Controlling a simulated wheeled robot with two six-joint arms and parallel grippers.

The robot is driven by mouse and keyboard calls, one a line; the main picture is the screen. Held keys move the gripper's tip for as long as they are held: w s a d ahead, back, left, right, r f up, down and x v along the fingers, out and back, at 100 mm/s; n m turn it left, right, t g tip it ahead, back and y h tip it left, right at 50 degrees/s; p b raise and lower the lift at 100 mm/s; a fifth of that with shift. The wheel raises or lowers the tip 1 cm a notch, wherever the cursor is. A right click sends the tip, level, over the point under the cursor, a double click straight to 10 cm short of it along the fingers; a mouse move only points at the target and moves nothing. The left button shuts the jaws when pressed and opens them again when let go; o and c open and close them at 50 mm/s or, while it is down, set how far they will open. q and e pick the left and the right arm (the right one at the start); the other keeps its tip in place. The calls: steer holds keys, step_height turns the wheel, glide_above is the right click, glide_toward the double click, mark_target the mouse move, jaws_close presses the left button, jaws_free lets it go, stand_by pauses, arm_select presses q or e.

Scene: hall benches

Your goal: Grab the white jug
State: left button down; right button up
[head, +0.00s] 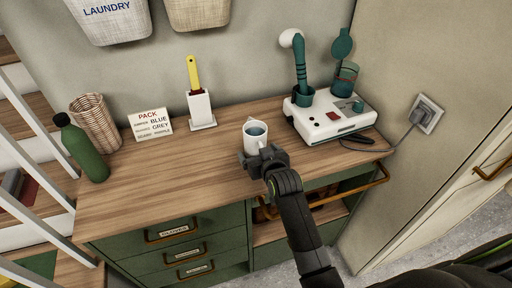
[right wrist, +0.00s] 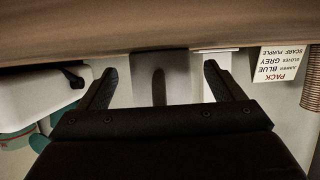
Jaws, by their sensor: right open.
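The white jug (head: 256,141) stands upright on the wooden top of the green cabinet, with its open mouth facing up and something grey-blue visible inside. My right gripper (head: 263,158) is at its near side, low by the jug, and covers part of its lower body. In the right wrist view, which is upside down, the fingers of the right gripper (right wrist: 158,78) are spread apart. The pale jug (right wrist: 135,92) with a darker upright strip, perhaps its handle, shows between them. Whether the fingers touch it I cannot tell. My left gripper is not in view.
Right of the jug is a white device (head: 332,120) with teal parts, its cable running to a wall socket (head: 427,114). Behind stand a white brush holder (head: 201,108) and a sign (head: 150,125). A green bottle (head: 82,150) and wicker basket (head: 96,121) stand left. The wooden top (head: 170,175) is clear front left.

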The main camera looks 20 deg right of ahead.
steer(key=shift+c, duration=0.2)
steer(key=c, duration=1.3)
steer(key=shift+o, duration=0.2)
steer(key=shift+r, duration=0.15)
